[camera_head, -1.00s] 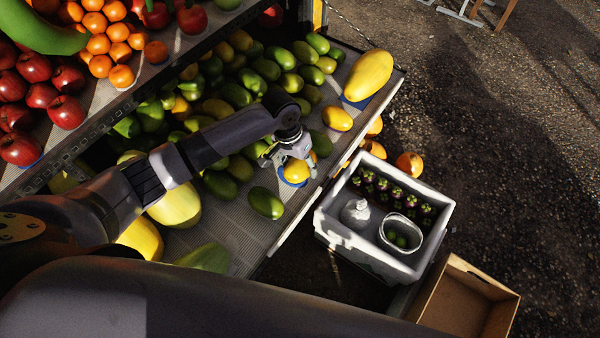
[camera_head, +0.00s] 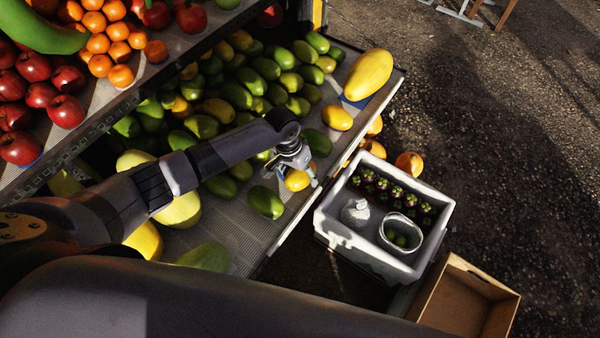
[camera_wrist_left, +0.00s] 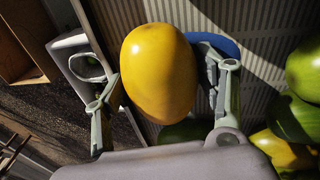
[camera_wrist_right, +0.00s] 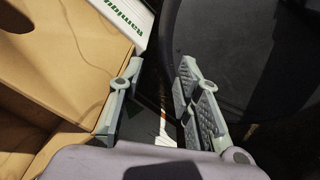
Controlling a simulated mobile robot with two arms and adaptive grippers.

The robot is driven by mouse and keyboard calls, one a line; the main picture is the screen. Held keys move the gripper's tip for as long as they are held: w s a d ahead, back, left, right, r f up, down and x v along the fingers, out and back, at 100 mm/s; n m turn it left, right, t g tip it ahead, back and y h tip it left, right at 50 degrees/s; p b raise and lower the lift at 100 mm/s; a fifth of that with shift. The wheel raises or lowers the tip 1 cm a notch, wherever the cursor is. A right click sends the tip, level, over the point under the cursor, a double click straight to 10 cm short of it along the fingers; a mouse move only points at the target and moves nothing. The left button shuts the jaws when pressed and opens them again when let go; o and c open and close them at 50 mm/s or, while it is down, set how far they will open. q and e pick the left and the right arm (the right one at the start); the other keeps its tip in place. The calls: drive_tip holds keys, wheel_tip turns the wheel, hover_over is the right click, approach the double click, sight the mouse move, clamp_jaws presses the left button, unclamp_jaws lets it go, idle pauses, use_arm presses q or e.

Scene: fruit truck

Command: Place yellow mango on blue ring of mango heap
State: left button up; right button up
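The yellow mango (camera_head: 297,180) is between the fingers of my left gripper (camera_head: 299,185), over the front edge area of the lower shelf. In the left wrist view the mango (camera_wrist_left: 160,75) fills the space between the fingers, and the left gripper (camera_wrist_left: 163,90) appears shut on it. The blue ring (camera_wrist_left: 218,46) shows on the shelf beside the mango, partly behind the right-hand finger. In the head view the ring is mostly hidden by the mango and gripper. My right gripper (camera_wrist_right: 158,85) has its fingers apart, with nothing between them.
Green mangoes (camera_head: 235,95) heap behind the gripper, and one (camera_head: 265,202) lies in front. A large yellow fruit (camera_head: 369,74) lies at the shelf's far end. A white box (camera_head: 335,240) and a cardboard box (camera_head: 440,290) stand on the ground at right.

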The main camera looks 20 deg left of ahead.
sight(292, 171)
use_arm(q)
drive_tip(key=shift+o, duration=0.8)
wheel_tip(292, 171, up, 12)
drive_tip(key=a, duration=0.2)
drive_tip(key=shift+s, duration=0.3)
